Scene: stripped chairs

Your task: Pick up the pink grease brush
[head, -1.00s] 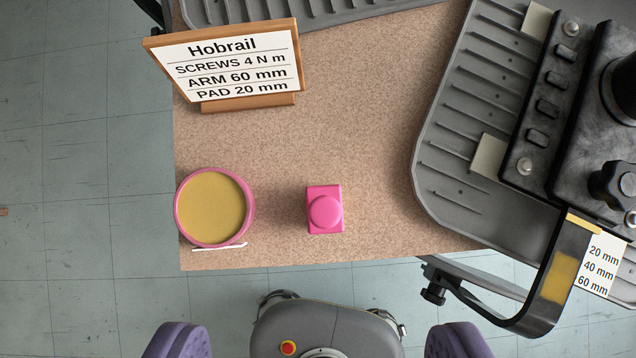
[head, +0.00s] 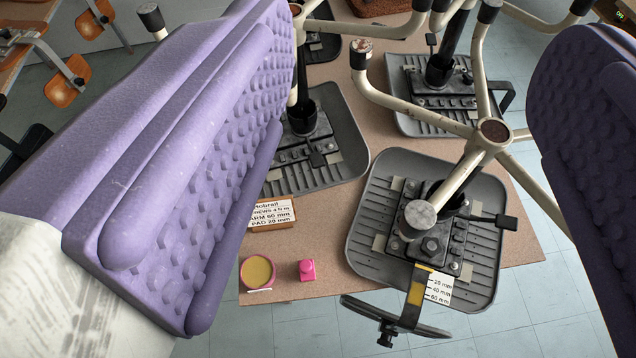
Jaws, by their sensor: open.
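A small pink block with a round knob on top (head: 305,270) stands upright near the table's front edge, left of the middle of the head view. It looks like the pink grease brush, but no bristles show. A round pink-rimmed pot of yellow grease (head: 257,272) stands just left of it, apart from it. My gripper (head: 405,150) shows as two large purple knobbed pads at the left and right sides of the view.
The speckled brown table (head: 345,285) has bare room around the block. A "Hobrail" sign (head: 271,214) stands behind it.

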